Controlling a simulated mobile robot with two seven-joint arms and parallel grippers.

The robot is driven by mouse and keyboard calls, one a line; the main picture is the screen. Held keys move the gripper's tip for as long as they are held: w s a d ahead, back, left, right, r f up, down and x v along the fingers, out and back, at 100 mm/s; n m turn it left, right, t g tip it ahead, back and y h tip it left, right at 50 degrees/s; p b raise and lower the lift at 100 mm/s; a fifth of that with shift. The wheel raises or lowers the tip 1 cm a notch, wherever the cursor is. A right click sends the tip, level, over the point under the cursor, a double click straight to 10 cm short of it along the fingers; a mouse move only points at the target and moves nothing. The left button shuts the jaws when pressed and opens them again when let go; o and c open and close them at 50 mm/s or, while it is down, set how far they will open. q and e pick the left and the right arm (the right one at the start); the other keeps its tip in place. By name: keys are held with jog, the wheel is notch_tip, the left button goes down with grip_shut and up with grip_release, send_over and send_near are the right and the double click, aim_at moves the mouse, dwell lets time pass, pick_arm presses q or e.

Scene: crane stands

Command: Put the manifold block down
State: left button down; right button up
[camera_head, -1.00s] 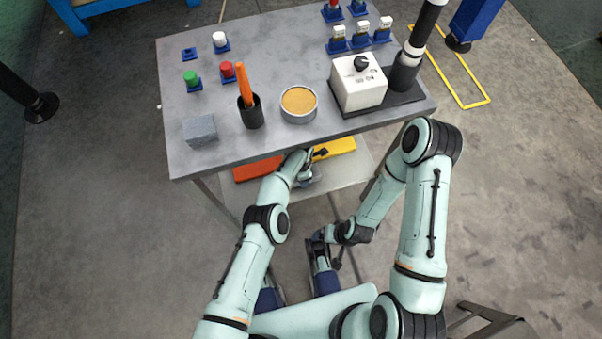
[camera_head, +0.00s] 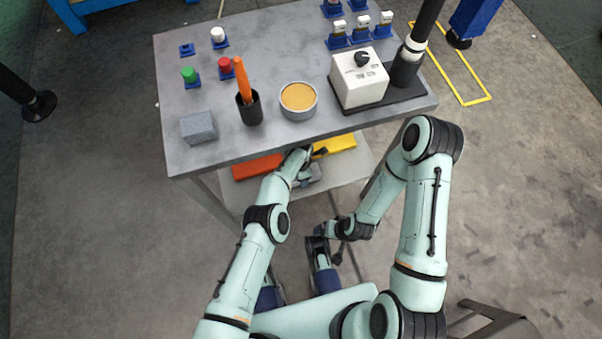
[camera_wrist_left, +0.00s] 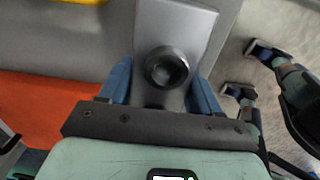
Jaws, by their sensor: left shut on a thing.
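The manifold block (camera_wrist_left: 185,22) is a grey block with a round dark port on its face. In the left wrist view it sits between the two blue fingers of my left gripper (camera_wrist_left: 162,90), which is shut on it. In the head view the block (camera_head: 311,180) shows only in part below the table's front edge, beside my left gripper (camera_head: 306,166), over the lower shelf (camera_head: 345,170). I cannot tell whether it touches the shelf. My right gripper (camera_head: 318,241) hangs low in front of the table; its fingers are too small and dark to read.
An orange item (camera_head: 257,166) and a yellow item (camera_head: 335,145) lie on the lower shelf near the block. The table top (camera_head: 270,50) above carries a grey block (camera_head: 198,127), a black cup (camera_head: 249,110), a round tin (camera_head: 298,100) and a white box (camera_head: 360,80).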

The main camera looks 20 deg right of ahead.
pick_arm(q)
jog(key=shift+w+f+b, duration=0.1)
jog(key=shift+f+b, duration=0.2)
jog(key=shift+b, duration=0.05)
pick_arm(e)
jog(key=shift+f, duration=0.45)
pick_arm(q)
jog(key=shift+c, duration=0.7)
grip_release()
jog(key=shift+f, duration=0.2)
jog(key=shift+r+p, duration=0.45)
jog(key=shift+r, duration=0.2)
notch_tip(320, 180, up, 6)
jog(key=p, duration=0.4)
jog(key=shift+r, duration=0.2)
jog(key=shift+p, duration=0.35)
pick_arm(e)
jog(key=s+a+r+g, duration=0.2)
jog(key=s+r, duration=0.4)
jog(key=shift+a+r+y, duration=0.25)
jog(key=shift+a+y, duration=0.15)
jog(key=shift+s, duration=0.15)
